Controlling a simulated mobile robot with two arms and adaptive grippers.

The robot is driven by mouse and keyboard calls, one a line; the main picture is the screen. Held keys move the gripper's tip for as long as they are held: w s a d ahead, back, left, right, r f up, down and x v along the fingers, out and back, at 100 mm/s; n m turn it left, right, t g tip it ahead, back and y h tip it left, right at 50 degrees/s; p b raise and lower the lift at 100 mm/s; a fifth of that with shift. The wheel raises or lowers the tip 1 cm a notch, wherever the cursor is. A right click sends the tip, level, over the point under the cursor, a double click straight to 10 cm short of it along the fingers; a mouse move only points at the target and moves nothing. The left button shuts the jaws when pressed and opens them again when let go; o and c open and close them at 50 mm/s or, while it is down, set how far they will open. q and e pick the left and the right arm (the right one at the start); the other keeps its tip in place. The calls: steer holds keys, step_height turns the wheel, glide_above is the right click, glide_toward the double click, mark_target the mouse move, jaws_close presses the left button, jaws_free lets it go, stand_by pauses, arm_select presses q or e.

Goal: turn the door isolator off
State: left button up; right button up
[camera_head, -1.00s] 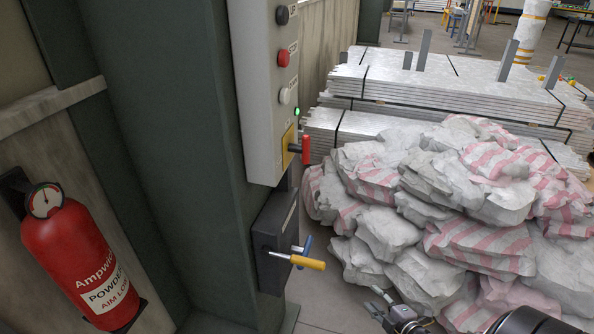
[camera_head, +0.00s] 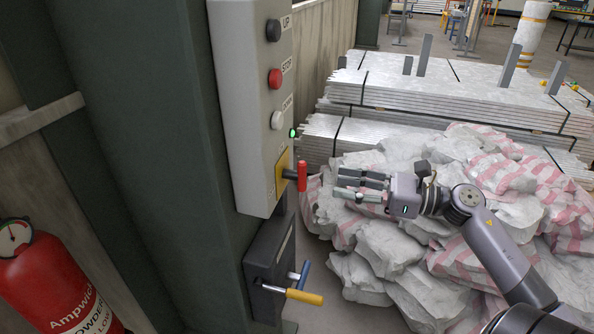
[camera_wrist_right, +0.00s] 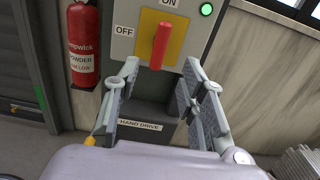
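The door isolator is a red handle (camera_head: 302,176) on a yellow plate (camera_head: 282,174), low on the grey control box (camera_head: 246,100). In the right wrist view the red handle (camera_wrist_right: 160,46) stands nearly upright, its top toward the ON label (camera_wrist_right: 169,3); the OFF label (camera_wrist_right: 124,31) is to its left. My right gripper (camera_head: 338,186) is open and empty, to the right of the handle and apart from it. In the right wrist view its fingers (camera_wrist_right: 157,88) are spread, with the handle ahead between and beyond their tips. My left gripper is out of view.
Below is a dark hand drive box (camera_head: 268,262) with a yellow-handled crank (camera_head: 303,297) sticking out. Up, stop and down buttons and a green lamp (camera_head: 293,133) are above the handle. A red extinguisher (camera_head: 48,285) is at left; striped sacks (camera_head: 385,255) are piled at right.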

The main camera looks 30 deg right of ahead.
mark_target(297, 172)
steer(key=p+x, duration=0.2)
steer(key=x, duration=0.8)
steer(key=shift+d+r+p, duration=0.15)
steer(key=shift+p, duration=0.2)
steer(key=shift+w+a, duration=0.4)
steer(key=shift+c, duration=0.4)
jaws_close()
